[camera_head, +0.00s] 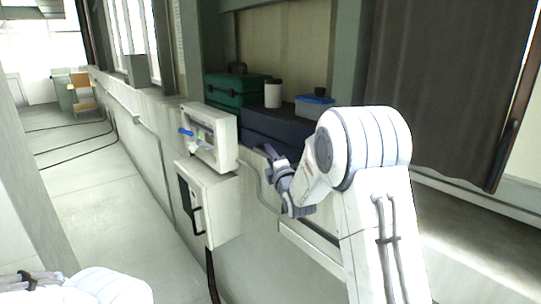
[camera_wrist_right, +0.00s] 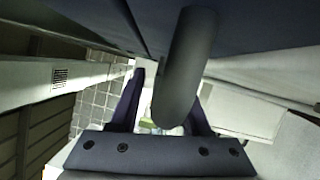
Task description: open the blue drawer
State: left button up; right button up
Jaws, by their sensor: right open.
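The blue drawer (camera_head: 262,122) is a dark navy unit on the ledge along the wall, in the middle of the head view. Its front is partly hidden behind my right arm, and I see no clear gap there. My right gripper (camera_head: 270,153) is at the lower front of it. In the right wrist view a navy surface (camera_wrist_right: 270,25) fills the top. A thick dark handle bar (camera_wrist_right: 186,65) hangs between the two fingers of the open gripper (camera_wrist_right: 166,95). I cannot tell whether they touch it. Only part of my left arm shows at bottom left.
A green case (camera_head: 235,88), a white canister (camera_head: 273,95) and a blue-lidded tub (camera_head: 314,106) stand on or beside the navy unit. A white wall box (camera_head: 222,140) with a lower cabinet (camera_head: 222,205) is left of my gripper. Open floor (camera_head: 100,200) lies further left.

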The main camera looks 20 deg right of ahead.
grip_shut()
dwell(1.4)
